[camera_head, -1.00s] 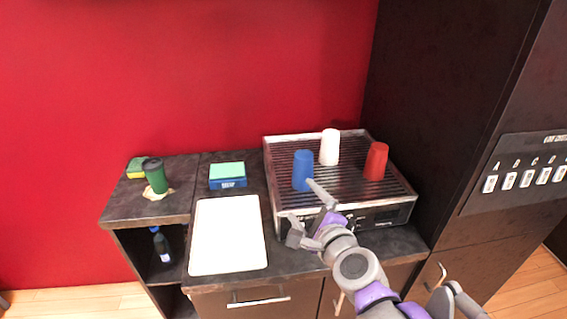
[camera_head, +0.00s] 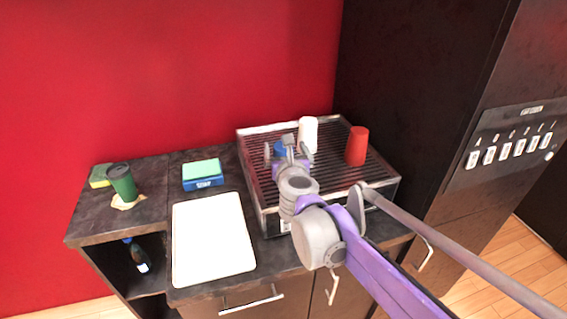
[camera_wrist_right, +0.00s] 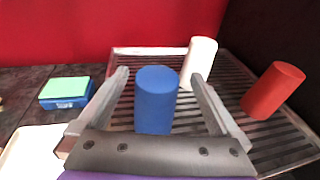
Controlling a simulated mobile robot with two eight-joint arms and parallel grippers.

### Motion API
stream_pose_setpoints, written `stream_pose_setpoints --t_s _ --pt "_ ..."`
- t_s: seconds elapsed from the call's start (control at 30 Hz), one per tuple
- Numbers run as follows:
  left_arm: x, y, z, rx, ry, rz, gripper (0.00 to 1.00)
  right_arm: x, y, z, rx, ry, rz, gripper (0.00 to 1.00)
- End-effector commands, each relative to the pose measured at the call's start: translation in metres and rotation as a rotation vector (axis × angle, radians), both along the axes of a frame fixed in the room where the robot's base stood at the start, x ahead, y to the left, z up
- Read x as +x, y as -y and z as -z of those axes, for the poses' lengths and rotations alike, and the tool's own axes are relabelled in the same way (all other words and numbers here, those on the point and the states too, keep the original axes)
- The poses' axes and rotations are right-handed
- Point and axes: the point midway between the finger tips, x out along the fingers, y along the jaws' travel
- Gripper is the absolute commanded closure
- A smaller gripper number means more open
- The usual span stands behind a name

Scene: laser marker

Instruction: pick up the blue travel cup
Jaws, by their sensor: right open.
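The blue travel cup (camera_wrist_right: 155,102) stands upside down on the ribbed metal top of the machine (camera_wrist_right: 125,60). In the head view only a small part of the blue cup (camera_head: 281,149) shows behind my right gripper (camera_head: 288,150). In the right wrist view my right gripper (camera_wrist_right: 162,88) is open, with one finger on each side of the blue cup. The cup sits between the fingers, and I see a gap on both sides. My left gripper is not in view.
A white cup (camera_head: 308,134) stands just behind the blue one, close to the right finger. A red cup (camera_head: 356,146) stands further right. On the counter are a white tray (camera_head: 212,240), a boxed sponge (camera_head: 202,174) and a green cup (camera_head: 122,182) to the left.

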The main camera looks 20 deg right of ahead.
Motion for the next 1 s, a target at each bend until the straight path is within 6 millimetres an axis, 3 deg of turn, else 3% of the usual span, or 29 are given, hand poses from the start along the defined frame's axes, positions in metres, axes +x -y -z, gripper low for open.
stream_pose_setpoints --t_s 0.27,0.57,1.0 --pt "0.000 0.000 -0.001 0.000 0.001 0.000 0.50 0.035 0.003 0.013 -0.001 0.000 0.001 0.00" --pt "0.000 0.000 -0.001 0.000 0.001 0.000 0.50 0.039 0.003 0.015 -0.001 0.000 0.000 0.00" --pt "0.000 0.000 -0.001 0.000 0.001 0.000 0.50 0.039 0.003 0.014 -0.001 0.000 -0.001 0.79"
